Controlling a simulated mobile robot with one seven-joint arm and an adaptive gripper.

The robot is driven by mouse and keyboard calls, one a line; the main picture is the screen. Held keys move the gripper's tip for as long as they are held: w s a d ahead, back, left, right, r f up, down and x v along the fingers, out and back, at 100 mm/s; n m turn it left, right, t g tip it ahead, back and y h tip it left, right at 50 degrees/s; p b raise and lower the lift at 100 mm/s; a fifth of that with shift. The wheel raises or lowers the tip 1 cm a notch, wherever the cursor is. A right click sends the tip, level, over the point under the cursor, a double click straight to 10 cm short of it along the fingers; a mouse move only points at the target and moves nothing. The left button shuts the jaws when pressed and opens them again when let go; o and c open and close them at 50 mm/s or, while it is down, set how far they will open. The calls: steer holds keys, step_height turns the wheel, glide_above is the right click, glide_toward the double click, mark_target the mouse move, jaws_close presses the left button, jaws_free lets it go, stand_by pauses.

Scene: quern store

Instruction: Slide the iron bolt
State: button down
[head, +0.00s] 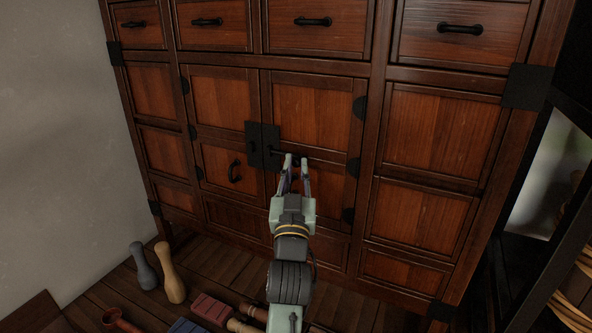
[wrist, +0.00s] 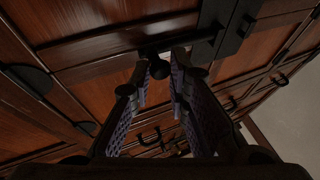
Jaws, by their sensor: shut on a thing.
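The dark iron bolt (wrist: 188,50) is a bar lying across the cabinet's door front, with a round knob (wrist: 158,68) at its end. In the wrist view the bar runs from the knob toward black plates (wrist: 236,28) at the upper right. In the head view these plates (head: 262,146) sit at the meeting edges of the two middle doors. My gripper (head: 296,162) is right of the plates, against the right-hand door. In the wrist view my gripper (wrist: 160,68) has a fingertip on each side of the knob and is shut on it. My fingers partly hide the bolt in the head view.
Grey and tan bottle-shaped pieces (head: 143,266) and red blocks (head: 211,308) stand on the floor at left. A dark shelf with baskets is at right.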

stand_by(0.5)
steer(key=shift+w+a+r+b, duration=0.1)
steer(key=shift+w+a+b, duration=0.3)
steer(key=shift+a, duration=0.45)
steer(key=shift+w+a+f+b, duration=0.1)
steer(key=shift+w+a+b, duration=0.25)
steer(key=shift+a, duration=0.5)
steer(key=shift+w+a+r+b, duration=0.1)
steer(key=shift+w+a+b, duration=0.3)
steer(key=shift+a, duration=0.45)
steer(key=c, duration=1.6)
jaws_free()
steer(key=shift+a, duration=0.1)
steer(key=shift+o, duration=0.3)
steer(key=shift+s, duration=0.15)
steer(key=v, duration=1.2)
